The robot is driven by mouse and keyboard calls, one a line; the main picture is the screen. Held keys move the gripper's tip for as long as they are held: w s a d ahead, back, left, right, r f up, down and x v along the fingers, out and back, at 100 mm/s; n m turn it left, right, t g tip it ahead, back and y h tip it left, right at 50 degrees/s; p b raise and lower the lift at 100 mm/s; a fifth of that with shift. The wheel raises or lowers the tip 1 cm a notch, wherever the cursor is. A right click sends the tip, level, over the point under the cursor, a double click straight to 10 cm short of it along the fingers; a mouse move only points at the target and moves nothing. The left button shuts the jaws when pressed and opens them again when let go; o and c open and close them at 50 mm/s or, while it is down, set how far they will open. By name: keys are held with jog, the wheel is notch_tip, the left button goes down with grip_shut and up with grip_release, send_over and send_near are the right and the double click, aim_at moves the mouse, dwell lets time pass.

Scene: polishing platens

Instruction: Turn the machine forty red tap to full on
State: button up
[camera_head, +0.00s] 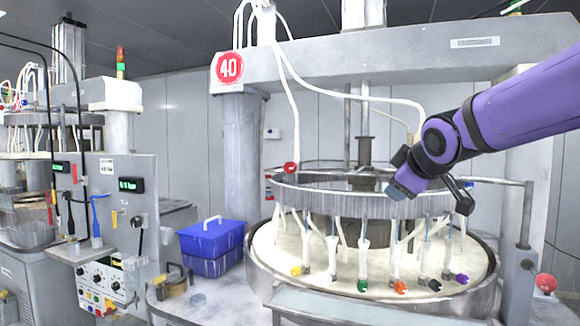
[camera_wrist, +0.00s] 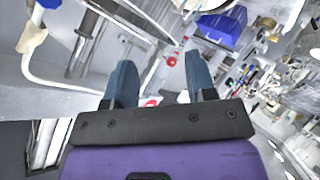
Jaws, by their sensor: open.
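Machine forty carries a round red sign (camera_head: 229,68) marked 40. A red tap (camera_head: 291,168) sits at the back left of its grey ring (camera_head: 340,200), at the lower end of a white hose. Its handle angle is too small to tell. My gripper (camera_head: 400,188) is open and empty above the right part of the ring, to the right of the red tap and apart from it. In the wrist view my gripper (camera_wrist: 158,72) shows two spread blue fingers. Small red spots show between them; I cannot tell which is the tap.
Yellow (camera_head: 296,271), green (camera_head: 362,286), orange (camera_head: 400,287), black (camera_head: 434,285) and purple (camera_head: 461,278) taps hang around the white platen (camera_head: 330,270). A red ball knob (camera_head: 546,282) is at the right. A blue box (camera_head: 211,246) stands left. White hoses (camera_head: 293,105) cross above the ring.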

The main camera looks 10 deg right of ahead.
aim_at(295, 165)
jog(key=s+a+f+m+g, duration=0.2)
jog(key=s+f+m, duration=0.1)
jog(key=s, duration=0.4)
jog(key=w+d+r+n+t+y, duration=0.1)
jog(key=w+r+n+t, duration=0.2)
jog(key=w+r+n, duration=0.5)
jog(key=w+d+r+n+t+y, duration=0.1)
jog(key=w+n+t+y, duration=0.3)
jog(key=w, duration=0.8)
jog(key=w+d+r+n+t+h, duration=0.1)
jog(key=w+d+r+n+t, duration=0.1)
jog(key=w+r+n, duration=0.5)
jog(key=w+a+f+n+g+y, duration=0.4)
jog(key=w+f+n+y, duration=0.25)
jog(key=n, duration=0.55)
jog(key=w+a+f+n+g+y, duration=0.35)
jog(key=w+f+n+y, duration=0.35)
jog(key=n, duration=0.4)
jog(key=shift+g+h, duration=0.25)
jog(key=shift+h, duration=0.3)
jog(key=x, duration=0.7)
jog(key=w+r+x, duration=0.1)
jog(key=x, duration=0.2)
jog(key=shift+w, duration=0.2)
jog(key=c, duration=0.9)
jog(key=shift+d, duration=0.1)
